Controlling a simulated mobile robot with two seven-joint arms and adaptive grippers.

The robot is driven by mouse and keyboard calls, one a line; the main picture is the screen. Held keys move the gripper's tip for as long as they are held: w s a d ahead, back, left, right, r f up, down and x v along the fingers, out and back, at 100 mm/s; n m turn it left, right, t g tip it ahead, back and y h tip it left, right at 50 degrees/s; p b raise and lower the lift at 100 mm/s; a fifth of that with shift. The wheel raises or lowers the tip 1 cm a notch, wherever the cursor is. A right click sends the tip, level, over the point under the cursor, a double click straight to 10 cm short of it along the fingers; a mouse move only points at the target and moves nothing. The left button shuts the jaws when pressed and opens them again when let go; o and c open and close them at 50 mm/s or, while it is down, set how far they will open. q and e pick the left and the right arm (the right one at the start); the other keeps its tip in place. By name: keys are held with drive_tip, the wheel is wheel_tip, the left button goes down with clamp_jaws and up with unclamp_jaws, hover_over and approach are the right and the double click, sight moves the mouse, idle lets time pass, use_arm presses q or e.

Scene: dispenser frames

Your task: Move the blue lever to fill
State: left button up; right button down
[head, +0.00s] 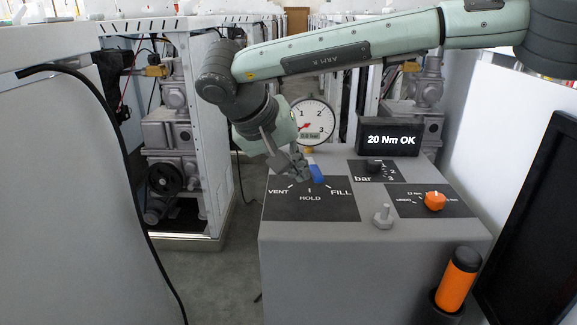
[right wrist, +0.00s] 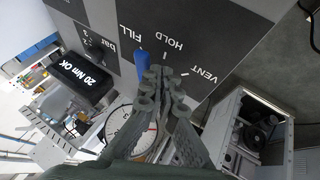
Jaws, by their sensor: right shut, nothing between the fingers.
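The blue lever (head: 317,173) stands on the black panel (head: 285,206) marked VENT, HOLD and FILL. Its tip points to the FILL side of the HOLD mark, close to the FILL mark. The blue lever also shows in the right wrist view (right wrist: 142,63), with its tip near the word FILL and its base hidden by my fingers. My right gripper (head: 300,170) is shut and empty, just beside the lever on its HOLD and VENT side. It also shows in the right wrist view (right wrist: 164,84); I cannot tell whether it touches the lever. My left gripper is not in view.
A round gauge (head: 313,121) stands behind the panel. A display (head: 390,137) reads "20 Nm OK". A black bar knob (head: 374,166), an orange knob (head: 435,200) and a grey bolt (head: 382,215) are to the right. An orange cylinder (head: 457,280) stands in front at right.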

idle(0.3)
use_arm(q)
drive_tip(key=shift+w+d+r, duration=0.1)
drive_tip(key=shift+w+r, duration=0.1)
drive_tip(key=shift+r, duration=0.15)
use_arm(e)
drive_tip(key=shift+s+d+n+t+y, duration=0.1)
drive_tip(key=shift+d+n+t+y, duration=0.25)
drive_tip(key=shift+n, duration=0.55)
